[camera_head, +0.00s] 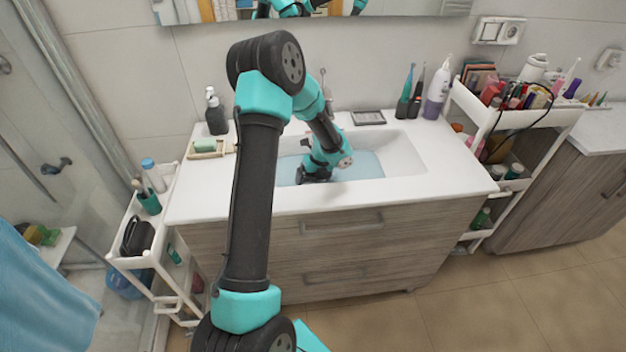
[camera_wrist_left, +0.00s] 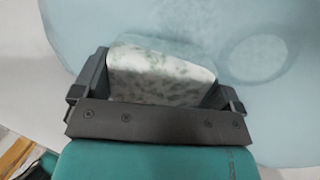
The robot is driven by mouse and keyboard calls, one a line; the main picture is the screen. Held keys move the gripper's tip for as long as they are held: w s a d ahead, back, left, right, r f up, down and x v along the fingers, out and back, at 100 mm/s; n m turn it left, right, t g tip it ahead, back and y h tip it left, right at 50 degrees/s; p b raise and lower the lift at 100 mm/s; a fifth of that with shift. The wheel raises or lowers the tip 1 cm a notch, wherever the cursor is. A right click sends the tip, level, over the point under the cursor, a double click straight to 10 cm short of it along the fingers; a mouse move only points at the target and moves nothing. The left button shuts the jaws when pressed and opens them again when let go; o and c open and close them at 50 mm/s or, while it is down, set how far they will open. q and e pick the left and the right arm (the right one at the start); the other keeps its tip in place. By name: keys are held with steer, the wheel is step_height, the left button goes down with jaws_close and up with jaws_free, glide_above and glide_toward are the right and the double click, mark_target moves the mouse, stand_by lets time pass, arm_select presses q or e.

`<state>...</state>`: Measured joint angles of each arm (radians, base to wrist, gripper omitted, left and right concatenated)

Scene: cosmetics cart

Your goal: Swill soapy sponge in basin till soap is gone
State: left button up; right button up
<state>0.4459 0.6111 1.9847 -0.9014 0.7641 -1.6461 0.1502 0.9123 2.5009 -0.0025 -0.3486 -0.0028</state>
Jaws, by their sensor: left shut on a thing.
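The basin (camera_head: 402,152) is a white sink set in the vanity top, with pale blue water (camera_head: 366,166) in it. My left gripper (camera_head: 312,176) reaches down into the basin's left part, at the water. In the left wrist view the left gripper (camera_wrist_left: 158,85) is shut on the sponge (camera_wrist_left: 160,75), a pale block with grey-green speckles and whitish patches on its face. The sponge sits between the two fingers, over or in the water; how deep I cannot tell. In the head view the sponge is hidden by the gripper. My right gripper is not in view.
A dark soap bottle (camera_head: 216,112) and a soap dish (camera_head: 206,149) stand left of the basin. Toothbrushes and a white bottle (camera_head: 438,92) stand behind it on the right. White carts (camera_head: 468,100) flank the vanity. The counter right of the basin is clear.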

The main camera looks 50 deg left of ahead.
arm_select(q)
steer(key=shift+s+a+f, duration=0.1)
steer(key=shift+s+f, duration=0.2)
steer(key=shift+s, duration=0.25)
steer(key=shift+w+d, duration=0.25)
steer(key=shift+w, duration=0.15)
stand_by(0.5)
steer(key=shift+s+a, duration=0.15)
steer(key=shift+s, duration=0.1)
stand_by(0.6)
steer(key=shift+a+r, duration=0.1)
steer(key=shift+r, duration=0.4)
steer(key=shift+w+r, duration=0.15)
steer(key=shift+r, duration=3.15)
step_height(320, 180, up, 7)
steer(key=shift+f, duration=0.1)
